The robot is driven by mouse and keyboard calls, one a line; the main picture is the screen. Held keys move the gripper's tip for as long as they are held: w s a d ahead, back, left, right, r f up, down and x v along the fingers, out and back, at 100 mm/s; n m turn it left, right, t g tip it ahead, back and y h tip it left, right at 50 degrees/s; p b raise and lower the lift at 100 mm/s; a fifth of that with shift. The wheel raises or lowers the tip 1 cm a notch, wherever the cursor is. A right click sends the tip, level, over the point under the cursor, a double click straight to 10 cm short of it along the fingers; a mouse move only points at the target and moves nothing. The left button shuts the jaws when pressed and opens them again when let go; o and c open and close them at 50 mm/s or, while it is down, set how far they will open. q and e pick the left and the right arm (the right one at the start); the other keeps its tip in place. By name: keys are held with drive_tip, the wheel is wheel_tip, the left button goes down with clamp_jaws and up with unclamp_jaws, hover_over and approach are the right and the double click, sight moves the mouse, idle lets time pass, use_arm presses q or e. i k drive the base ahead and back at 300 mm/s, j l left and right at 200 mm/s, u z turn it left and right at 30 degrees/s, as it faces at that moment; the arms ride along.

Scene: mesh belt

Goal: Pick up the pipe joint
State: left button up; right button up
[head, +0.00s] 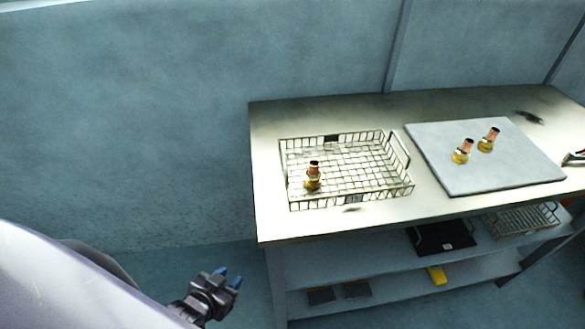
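One pipe joint (313,176), copper on top with a brass-coloured base, stands in the wire mesh basket (405,190) on the table. My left gripper (229,277) is low at the bottom left, in front of and left of the table, away from all the joints. Its two blue-tipped fingers look apart with nothing between them. My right gripper is not in view.
The table (268,215) has a bare strip along its front edge. A tool (574,158) lies at the right edge, and a small dark item (529,117) lies at the back right. Lower shelves hold a black tray (440,238), another wire basket (520,220) and a yellow item (437,275).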

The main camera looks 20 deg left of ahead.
sight(312, 179)
drive_tip(key=j, duration=1.4)
